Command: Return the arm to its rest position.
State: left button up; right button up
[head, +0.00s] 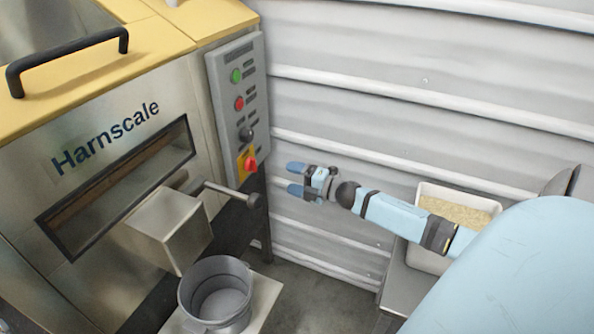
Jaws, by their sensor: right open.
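My right arm comes in from the right side of the head view. Its gripper (291,181) is open and empty, with two blue fingertips apart and pointing left. The gripper is in the air in front of the corrugated wall, to the right of the hopper machine's lever (228,193) and below its control panel (240,108). It appears apart from both. My left gripper does not show.
The Harnscale hopper (95,215) with a yellow top fills the left side. A grey bucket (215,290) stands below its chute (170,225). A white bin of pale grain (455,212) stands behind my right forearm. The corrugated wall (420,60) closes off the back.

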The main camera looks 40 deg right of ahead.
jog(key=shift+s+d, duration=0.2)
jog(key=shift+s, duration=0.2)
